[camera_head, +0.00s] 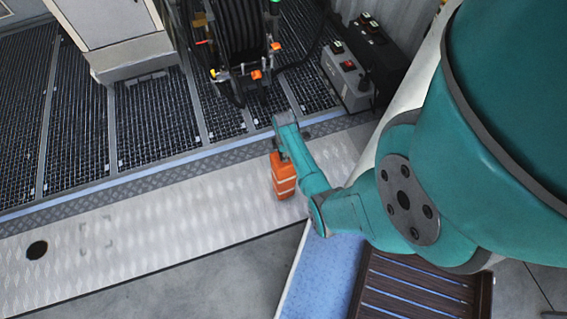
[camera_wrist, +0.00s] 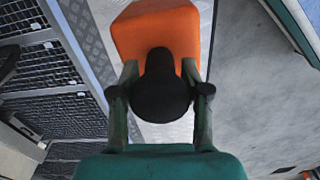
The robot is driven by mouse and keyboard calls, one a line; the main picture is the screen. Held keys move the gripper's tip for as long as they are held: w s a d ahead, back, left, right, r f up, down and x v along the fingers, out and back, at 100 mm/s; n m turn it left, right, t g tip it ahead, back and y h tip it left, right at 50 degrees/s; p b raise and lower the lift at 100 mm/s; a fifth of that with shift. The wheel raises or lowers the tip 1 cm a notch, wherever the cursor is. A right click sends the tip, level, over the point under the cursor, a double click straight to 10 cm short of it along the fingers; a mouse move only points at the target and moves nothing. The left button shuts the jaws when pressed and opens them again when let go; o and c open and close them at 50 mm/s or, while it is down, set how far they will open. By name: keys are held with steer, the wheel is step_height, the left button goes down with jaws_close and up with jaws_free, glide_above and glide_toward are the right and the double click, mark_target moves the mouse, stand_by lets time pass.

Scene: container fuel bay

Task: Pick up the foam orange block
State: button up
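The orange block (camera_head: 283,176) shows in the camera_head view on or just above the pale walkway, directly below my gripper (camera_head: 282,155). It has pale stripes on its side. In the wrist view the orange block (camera_wrist: 150,30) fills the top middle, beyond my gripper (camera_wrist: 159,67). A black rounded piece (camera_wrist: 163,90) lies between the fingers and covers part of the block. I cannot tell what it belongs to. The fingertips overlap the block's near edge, spread on either side of the black piece. I cannot tell whether they touch or grip.
A black hose reel (camera_head: 240,35) and a grey control box (camera_head: 346,76) stand behind on the grating (camera_head: 155,120). A grey cabinet (camera_head: 110,25) is at the top left. A brown slatted pallet (camera_head: 415,290) is at the bottom right. The walkway (camera_head: 130,230) to the left is clear.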

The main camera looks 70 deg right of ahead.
jaws_close()
